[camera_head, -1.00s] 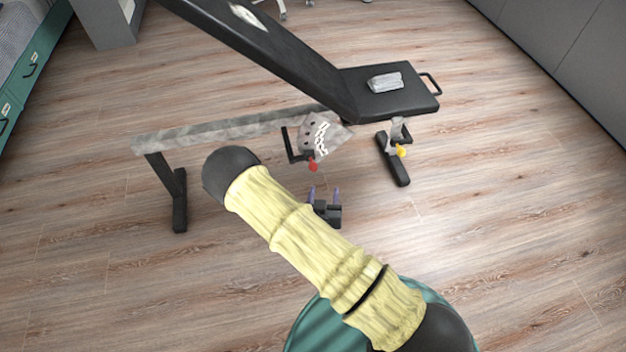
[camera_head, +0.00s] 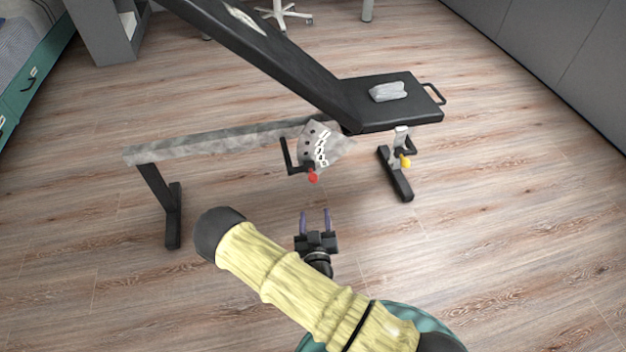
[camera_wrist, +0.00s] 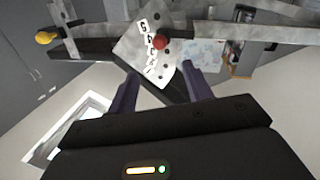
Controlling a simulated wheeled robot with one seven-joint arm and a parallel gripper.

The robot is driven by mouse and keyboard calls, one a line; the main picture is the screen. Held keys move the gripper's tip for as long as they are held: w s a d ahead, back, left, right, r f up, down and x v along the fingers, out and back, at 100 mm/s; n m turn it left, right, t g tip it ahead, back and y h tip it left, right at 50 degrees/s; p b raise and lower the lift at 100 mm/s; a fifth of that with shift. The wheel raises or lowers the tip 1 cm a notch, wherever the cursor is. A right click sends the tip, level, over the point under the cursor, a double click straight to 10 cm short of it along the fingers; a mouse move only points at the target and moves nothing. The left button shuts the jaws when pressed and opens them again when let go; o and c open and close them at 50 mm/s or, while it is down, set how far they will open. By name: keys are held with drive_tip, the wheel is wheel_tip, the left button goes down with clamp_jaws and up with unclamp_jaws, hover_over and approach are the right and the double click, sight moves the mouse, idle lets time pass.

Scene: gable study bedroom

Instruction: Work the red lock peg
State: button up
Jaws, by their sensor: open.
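The red lock peg (camera_head: 313,177) is a small red knob at the lower edge of a grey plate (camera_head: 318,143) with holes and white markings, under the black weight bench. In the wrist view the red peg (camera_wrist: 159,42) shows against the plate (camera_wrist: 148,30), beyond and between the fingertips. My gripper (camera_head: 316,213) is open and empty, below the peg in the head view with a clear gap to it. Its two purple fingers (camera_wrist: 160,80) also show in the wrist view, apart from the peg.
A yellow knob (camera_head: 405,162) sits on the bench's right foot post. A black bracket (camera_head: 291,158) stands just left of the red peg. The bench's grey beam (camera_head: 210,138) runs left to its front leg (camera_head: 163,205).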

sight(314, 182)
drive_tip(key=w+b, duration=0.1)
drive_tip(key=w, duration=0.4)
drive_tip(key=w+b, duration=0.2)
drive_tip(key=w, duration=0.3)
drive_tip(key=w+a+b, duration=0.1)
drive_tip(key=w+b, duration=0.1)
drive_tip(key=w, duration=0.3)
